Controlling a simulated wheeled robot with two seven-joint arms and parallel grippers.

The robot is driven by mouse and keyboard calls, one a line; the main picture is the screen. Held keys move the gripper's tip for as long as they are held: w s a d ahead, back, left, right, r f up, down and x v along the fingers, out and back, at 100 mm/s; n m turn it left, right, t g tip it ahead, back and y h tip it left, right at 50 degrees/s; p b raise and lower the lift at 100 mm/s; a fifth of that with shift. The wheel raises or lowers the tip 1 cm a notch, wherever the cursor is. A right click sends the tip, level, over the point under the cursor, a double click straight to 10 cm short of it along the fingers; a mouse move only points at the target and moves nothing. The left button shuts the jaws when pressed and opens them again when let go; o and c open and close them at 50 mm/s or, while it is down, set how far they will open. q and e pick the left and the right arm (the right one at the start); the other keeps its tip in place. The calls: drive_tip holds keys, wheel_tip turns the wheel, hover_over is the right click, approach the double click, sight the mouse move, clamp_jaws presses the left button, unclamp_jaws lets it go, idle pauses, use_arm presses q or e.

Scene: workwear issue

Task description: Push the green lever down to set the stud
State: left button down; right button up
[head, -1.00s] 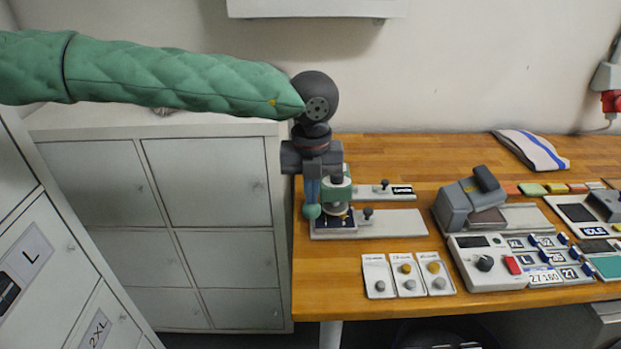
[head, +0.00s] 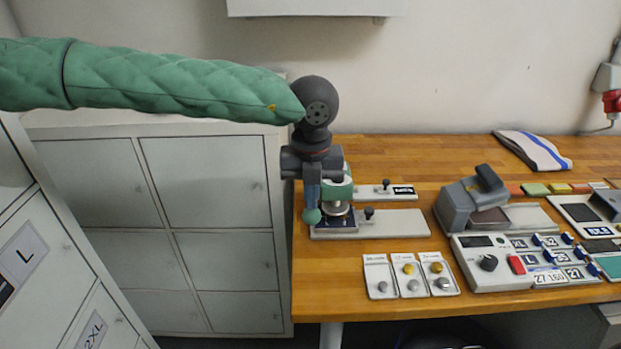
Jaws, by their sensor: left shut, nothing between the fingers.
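The stud press (head: 337,191) stands at the left end of the wooden bench, with a green top and a metal die over its pale base. A green knob (head: 312,215), which looks like the lever's end, hangs low at the press's left side. My left gripper (head: 312,186) is shut and empty, pointing down right at the lever. It seems to touch the lever, but the gripper hides most of it and part of the press. A dark blue piece (head: 334,225) lies under the die. My right gripper is not in view.
Three small trays with studs (head: 410,276) lie in front of the press. A grey clamp-like device (head: 470,199) and a control panel (head: 495,265) stand to the right. A striped cloth (head: 531,150) lies at the back. Grey lockers (head: 205,185) stand left of the bench.

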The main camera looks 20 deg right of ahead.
use_arm(q)
drive_tip(key=shift+f, duration=0.25)
idle(0.3)
wheel_tip(320, 180, up, 13)
idle(2.0)
drive_tip(key=shift+m, duration=0.3)
